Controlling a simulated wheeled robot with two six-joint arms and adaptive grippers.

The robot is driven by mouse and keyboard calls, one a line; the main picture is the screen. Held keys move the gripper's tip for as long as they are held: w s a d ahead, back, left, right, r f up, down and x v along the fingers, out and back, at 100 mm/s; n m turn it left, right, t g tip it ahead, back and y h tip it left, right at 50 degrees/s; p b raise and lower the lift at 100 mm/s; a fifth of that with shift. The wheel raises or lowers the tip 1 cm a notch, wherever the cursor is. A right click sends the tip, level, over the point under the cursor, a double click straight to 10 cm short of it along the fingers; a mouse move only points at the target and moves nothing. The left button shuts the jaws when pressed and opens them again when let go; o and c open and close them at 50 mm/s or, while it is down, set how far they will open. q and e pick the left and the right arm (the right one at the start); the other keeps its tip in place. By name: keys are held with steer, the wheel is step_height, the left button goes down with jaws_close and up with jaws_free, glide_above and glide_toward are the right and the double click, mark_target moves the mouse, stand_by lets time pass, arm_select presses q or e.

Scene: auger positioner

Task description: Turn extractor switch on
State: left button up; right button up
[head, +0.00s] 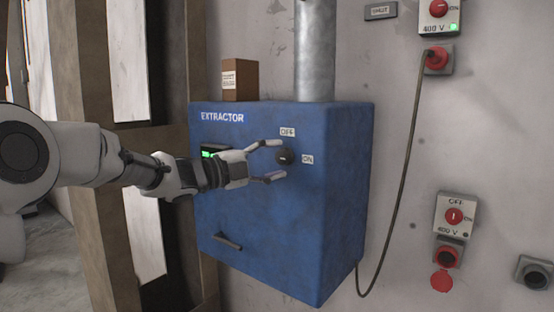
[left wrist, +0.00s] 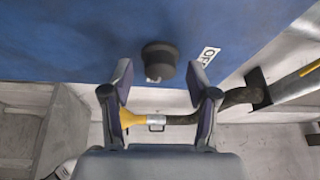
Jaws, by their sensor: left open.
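The blue extractor box (head: 260,215) hangs on the wall in the middle of the head view, lettered EXTRACTOR. Its black round switch knob (head: 285,157) sits on the front, with an OFF label (head: 288,132) above and an ON label (head: 307,159) to its right. My left gripper (head: 276,161) is open, its fingers above and below the knob. In the left wrist view the knob (left wrist: 158,60) lies just beyond and between the two fingertips, and I cannot tell whether they touch it. Which way the knob points is unclear. My right gripper is not in view.
A green-lit display (head: 208,154) is partly behind my left arm. A brown carton (head: 240,80) and a metal duct (head: 315,50) are on top of the box. A cable (head: 408,165) and 400 V switch boxes (head: 455,215) are on the right wall.

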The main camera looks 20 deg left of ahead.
arm_select(q)
steer(key=r+v, duration=0.1)
steer(key=v, duration=1)
steer(key=shift+f, duration=0.35)
steer(key=shift+s, duration=0.1)
